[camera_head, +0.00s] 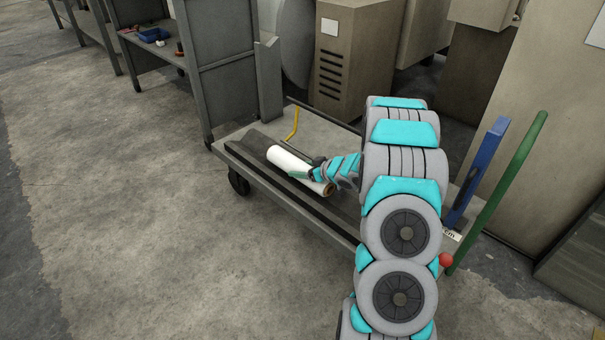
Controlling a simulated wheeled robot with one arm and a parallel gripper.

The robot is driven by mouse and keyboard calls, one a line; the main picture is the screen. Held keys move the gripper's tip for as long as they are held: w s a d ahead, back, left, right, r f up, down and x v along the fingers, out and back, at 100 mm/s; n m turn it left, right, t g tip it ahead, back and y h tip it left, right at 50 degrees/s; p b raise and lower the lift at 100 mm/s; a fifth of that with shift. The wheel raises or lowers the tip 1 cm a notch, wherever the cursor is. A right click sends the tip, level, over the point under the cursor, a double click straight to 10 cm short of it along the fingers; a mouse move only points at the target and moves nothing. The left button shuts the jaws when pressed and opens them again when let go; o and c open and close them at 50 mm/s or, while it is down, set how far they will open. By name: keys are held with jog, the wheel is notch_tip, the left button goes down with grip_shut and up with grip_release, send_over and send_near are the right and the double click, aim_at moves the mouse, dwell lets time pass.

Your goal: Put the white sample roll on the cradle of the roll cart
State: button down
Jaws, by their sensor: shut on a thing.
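The white sample roll (289,160) is at the middle of the roll cart (232,148), lying lengthwise along the dark cradle (262,142). It looks to be on or just over the cradle; I cannot tell whether it touches. My gripper (318,172) is shut on the roll near its right end, which shows a brown core. My arm comes in from the right and hides the right part of the cart. The fingertips are small and partly hidden by the wrist.
A yellow hooked rod (294,122) stands behind the roll. A blue post (479,170) and a green handle (500,190) rise at the cart's right end. Grey workbenches (225,75) and beige cabinets (345,60) stand behind. The floor at left is clear.

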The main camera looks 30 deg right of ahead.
jog(key=shift+f, duration=0.7)
jog(key=shift+f, duration=0.2)
grip_release()
